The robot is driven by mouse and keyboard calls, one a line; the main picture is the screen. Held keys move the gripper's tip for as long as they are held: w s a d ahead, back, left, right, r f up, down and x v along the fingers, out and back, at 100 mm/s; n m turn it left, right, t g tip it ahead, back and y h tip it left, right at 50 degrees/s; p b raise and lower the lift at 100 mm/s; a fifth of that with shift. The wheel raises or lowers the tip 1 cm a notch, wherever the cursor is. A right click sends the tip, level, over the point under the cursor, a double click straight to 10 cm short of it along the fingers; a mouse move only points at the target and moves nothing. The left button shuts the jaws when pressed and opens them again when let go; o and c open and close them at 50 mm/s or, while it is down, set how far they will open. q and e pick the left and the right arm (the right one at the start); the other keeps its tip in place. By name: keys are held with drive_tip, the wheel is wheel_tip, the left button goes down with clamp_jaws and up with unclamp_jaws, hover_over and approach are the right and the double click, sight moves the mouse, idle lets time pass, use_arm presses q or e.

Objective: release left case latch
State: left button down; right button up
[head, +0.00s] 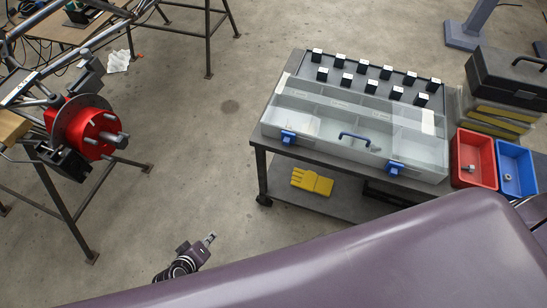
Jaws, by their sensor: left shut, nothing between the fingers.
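The clear-lidded case (310,112) lies on top of a dark cart in the head view, its lid down. Its left latch (288,137) is blue and sits on the front edge near the left corner. A matching right latch (395,168) sits farther right on the same edge, with a blue handle (354,136) between them. My left gripper (210,238) is low in the picture, left of the cart and well apart from the case. It is shut and empty. My right gripper is out of view.
Red (474,158) and blue (515,168) bins holding small parts stand right of the case. Several black-and-white blocks (366,87) line the cart's back. A yellow glove (312,181) lies on the lower shelf. A tube frame with a red hub (88,130) stands left. Floor between is clear.

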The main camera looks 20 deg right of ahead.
use_arm(q)
drive_tip(key=w+d+r+n+t+h+b, duration=0.2)
drive_tip(key=w+d+r+b, duration=0.25)
drive_tip(key=w+d, duration=0.2)
drive_tip(key=w+d+r+n+t+h+b, duration=0.1)
drive_tip(key=d+r+h+b, duration=0.2)
drive_tip(key=r, duration=0.7)
drive_tip(key=w+d+r+n+t+h+b, duration=0.1)
drive_tip(key=d+r+h+b, duration=0.3)
drive_tip(key=r, duration=0.6)
drive_tip(key=shift+w+d+t+b, duration=0.4)
drive_tip(key=shift+w+d+b, duration=0.4)
drive_tip(key=shift+d, duration=0.15)
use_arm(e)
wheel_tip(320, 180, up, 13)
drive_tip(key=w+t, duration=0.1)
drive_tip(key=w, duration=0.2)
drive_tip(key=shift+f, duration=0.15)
